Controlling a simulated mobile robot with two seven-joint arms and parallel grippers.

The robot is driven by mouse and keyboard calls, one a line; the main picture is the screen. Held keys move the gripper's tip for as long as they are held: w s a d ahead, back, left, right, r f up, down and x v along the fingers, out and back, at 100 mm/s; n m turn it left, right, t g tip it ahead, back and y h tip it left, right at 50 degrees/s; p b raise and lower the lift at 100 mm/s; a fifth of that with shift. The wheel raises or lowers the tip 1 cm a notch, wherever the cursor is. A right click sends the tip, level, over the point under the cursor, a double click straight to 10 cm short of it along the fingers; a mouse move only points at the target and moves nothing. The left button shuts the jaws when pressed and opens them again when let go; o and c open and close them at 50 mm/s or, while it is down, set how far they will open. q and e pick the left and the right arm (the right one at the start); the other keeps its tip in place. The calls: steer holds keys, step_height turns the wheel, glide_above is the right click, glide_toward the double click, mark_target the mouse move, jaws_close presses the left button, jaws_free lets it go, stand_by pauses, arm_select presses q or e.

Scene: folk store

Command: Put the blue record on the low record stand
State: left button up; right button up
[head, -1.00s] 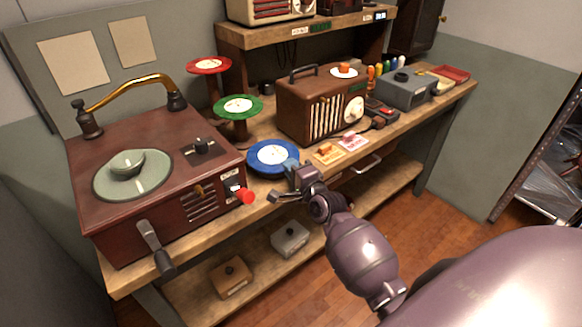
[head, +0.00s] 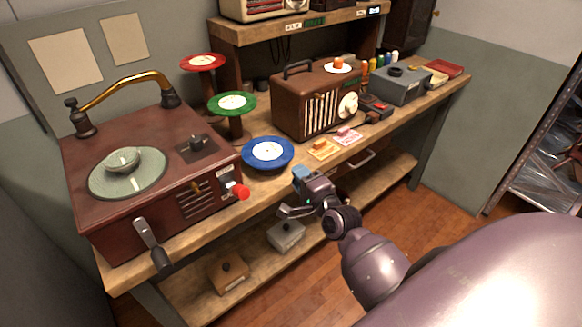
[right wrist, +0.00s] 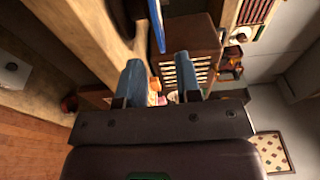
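The blue record (head: 267,152) with its white label lies level just right of the record player, above a dark low support (head: 262,170) that it mostly hides. In the right wrist view the record (right wrist: 156,25) shows nearly edge-on beyond the fingers. My right gripper (head: 292,193) is in front of the table edge, below and right of the record and apart from it. In the right wrist view its two blue fingertips (right wrist: 158,74) are spread with nothing between them. My left gripper is not in view.
A green record (head: 232,101) and a red record (head: 203,61) sit on taller stands behind. The record player (head: 150,180) stands left, the brown radio (head: 300,112) right. Two cards (head: 323,150) lie before the radio. Small boxes (head: 286,235) stand on the lower shelf.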

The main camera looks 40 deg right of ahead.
steer(key=s+a+f+n+g, duration=0.3)
steer(key=s+f+n, duration=0.5)
steer(key=s, duration=0.3)
steer(key=s+a+f+n+g, duration=0.3)
steer(key=s+f+n, duration=0.5)
steer(key=s+n, duration=0.3)
steer(key=shift+s+a+n+g+y, duration=0.15)
steer(key=shift+a+n+g+y, duration=0.2)
steer(key=shift+a, duration=0.45)
